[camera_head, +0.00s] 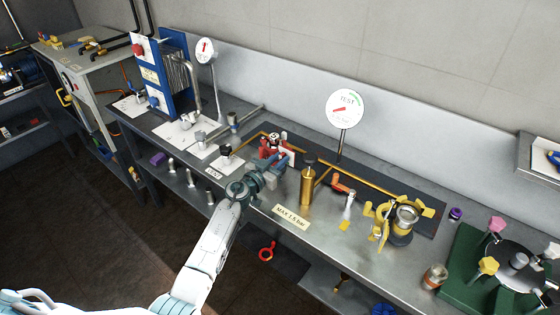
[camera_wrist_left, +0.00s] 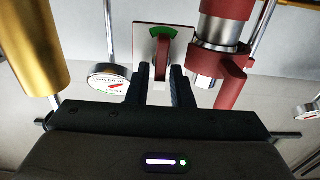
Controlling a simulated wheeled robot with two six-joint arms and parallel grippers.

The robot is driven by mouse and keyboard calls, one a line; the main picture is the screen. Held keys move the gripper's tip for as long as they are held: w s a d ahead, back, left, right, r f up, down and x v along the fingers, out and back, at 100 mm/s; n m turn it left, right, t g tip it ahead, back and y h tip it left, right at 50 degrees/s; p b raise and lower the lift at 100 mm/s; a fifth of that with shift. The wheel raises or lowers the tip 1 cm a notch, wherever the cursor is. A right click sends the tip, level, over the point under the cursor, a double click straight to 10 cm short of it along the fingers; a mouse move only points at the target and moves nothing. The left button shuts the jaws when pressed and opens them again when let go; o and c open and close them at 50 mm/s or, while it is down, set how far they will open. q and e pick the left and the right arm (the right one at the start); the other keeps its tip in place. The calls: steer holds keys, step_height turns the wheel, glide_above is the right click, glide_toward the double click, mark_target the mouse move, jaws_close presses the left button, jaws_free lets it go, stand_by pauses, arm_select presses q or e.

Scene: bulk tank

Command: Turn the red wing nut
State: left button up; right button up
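A red wing-shaped handle (camera_wrist_left: 161,46) stands in front of a small square plate with a green arc in the left wrist view. I take it to be the red wing nut. In the head view, red parts (camera_head: 270,152) show on the brass pipe just beyond my left gripper (camera_head: 266,172), which partly hides them. In the wrist view the two dark fingers of my left gripper (camera_wrist_left: 160,84) are apart. The handle lies in line with the gap between them, with room on both sides. Whether its near end is between the tips is hard to tell. My right gripper is not in view.
A dark red fitting with a steel collar (camera_wrist_left: 218,62) is close on the right in the wrist view. A brass cylinder (camera_head: 307,186) stands right of the gripper. A TEST dial (camera_head: 345,108) rises behind. Yellow clamp parts (camera_head: 380,218) stand farther right.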

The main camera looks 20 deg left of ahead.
arm_select(q)
steer(key=shift+w+d, duration=0.1)
steer(key=shift+w, duration=0.15)
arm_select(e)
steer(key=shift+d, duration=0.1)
